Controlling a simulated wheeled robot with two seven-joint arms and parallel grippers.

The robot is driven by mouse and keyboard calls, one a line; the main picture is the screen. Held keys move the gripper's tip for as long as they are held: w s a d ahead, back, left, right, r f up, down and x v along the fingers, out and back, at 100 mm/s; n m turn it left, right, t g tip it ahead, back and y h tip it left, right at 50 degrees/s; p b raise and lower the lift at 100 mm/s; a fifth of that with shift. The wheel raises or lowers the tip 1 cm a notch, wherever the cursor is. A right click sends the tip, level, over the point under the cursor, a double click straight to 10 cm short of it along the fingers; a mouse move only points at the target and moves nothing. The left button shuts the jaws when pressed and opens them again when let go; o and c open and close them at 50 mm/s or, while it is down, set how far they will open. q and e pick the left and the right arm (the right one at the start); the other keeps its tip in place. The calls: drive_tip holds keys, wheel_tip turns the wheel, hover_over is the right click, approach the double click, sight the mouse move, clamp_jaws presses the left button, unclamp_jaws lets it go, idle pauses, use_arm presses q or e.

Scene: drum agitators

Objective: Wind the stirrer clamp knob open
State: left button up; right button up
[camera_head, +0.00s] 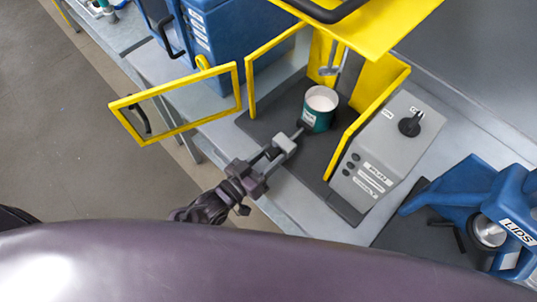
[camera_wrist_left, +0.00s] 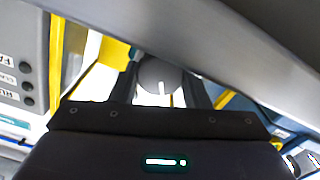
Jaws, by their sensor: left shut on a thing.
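The stirrer has a yellow guard frame (camera_head: 372,97) with its door (camera_head: 187,104) swung open to the left. A teal can (camera_head: 319,110) with pale contents stands on its dark base, under a metal stirrer shaft (camera_head: 329,72). The fingers hide the knob in the head view. My right gripper is not in view.
A grey control box (camera_head: 392,150) with a black dial (camera_head: 409,123) stands right of the can. A blue machine (camera_head: 477,193) is further right and a blue cabinet (camera_head: 222,40) is behind left. A pale grey bar (camera_wrist_left: 215,45) crosses the wrist view.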

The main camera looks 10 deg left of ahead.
use_arm(q)
drive_tip(key=o, duration=0.9)
drive_tip(key=shift+o, duration=0.4)
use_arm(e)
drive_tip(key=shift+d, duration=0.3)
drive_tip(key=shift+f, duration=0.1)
use_arm(q)
drive_tip(key=shift+s+a+f, duration=0.1)
drive_tip(key=shift+s+a, duration=0.2)
drive_tip(key=shift+s, duration=0.05)
drive_tip(key=b+v, duration=0.2)
drive_tip(key=v, duration=0.5)
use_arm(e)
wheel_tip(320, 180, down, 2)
